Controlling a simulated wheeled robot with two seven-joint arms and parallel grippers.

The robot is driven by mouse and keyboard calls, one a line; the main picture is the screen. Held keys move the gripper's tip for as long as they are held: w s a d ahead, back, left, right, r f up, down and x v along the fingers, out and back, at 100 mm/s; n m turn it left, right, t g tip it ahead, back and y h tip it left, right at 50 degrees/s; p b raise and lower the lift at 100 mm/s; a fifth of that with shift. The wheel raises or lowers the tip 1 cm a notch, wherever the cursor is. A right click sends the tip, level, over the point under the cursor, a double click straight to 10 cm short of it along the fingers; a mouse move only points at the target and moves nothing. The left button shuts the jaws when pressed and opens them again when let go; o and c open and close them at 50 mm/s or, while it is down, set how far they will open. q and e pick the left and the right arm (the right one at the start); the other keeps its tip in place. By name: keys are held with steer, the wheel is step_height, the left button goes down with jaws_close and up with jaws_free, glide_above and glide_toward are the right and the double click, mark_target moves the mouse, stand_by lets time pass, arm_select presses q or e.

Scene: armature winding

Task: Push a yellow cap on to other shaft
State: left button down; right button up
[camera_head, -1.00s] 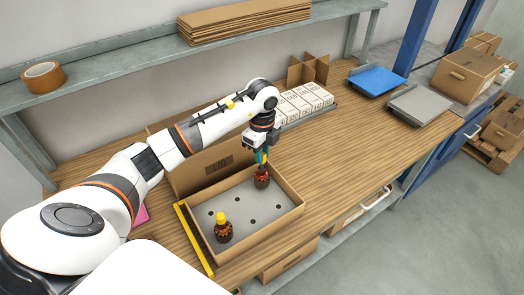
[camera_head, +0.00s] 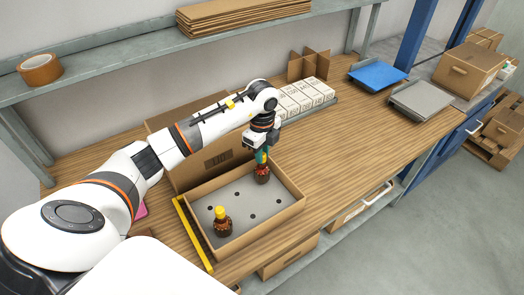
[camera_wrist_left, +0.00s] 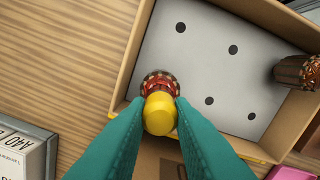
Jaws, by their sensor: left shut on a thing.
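My left gripper (camera_head: 262,156) points down over the far right corner of the cardboard box. Its green fingers are shut on a yellow cap (camera_wrist_left: 160,113). The cap sits at the top of a copper-wound armature (camera_wrist_left: 158,84), directly over its shaft end; the armature also shows in the head view (camera_head: 262,174). I cannot tell how far the cap is on the shaft, which is hidden. My right gripper is not in view.
The open cardboard box (camera_head: 270,226) has a grey insert (camera_head: 240,202) with several dark holes. White cartons (camera_head: 305,96) stand behind it. A yellow strip (camera_head: 192,235) lies along its left side. Blue (camera_head: 377,78) and grey (camera_head: 420,100) trays lie at the far right. The table's right middle is clear.

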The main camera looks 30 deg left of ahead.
arm_select(q)
steer(key=c, duration=1.2)
jaws_free()
steer(key=shift+r+b, duration=0.7)
steer(key=shift+r, duration=5.3)
step_height(320, 180, up, 12)
steer(key=shift+p, duration=0.7)
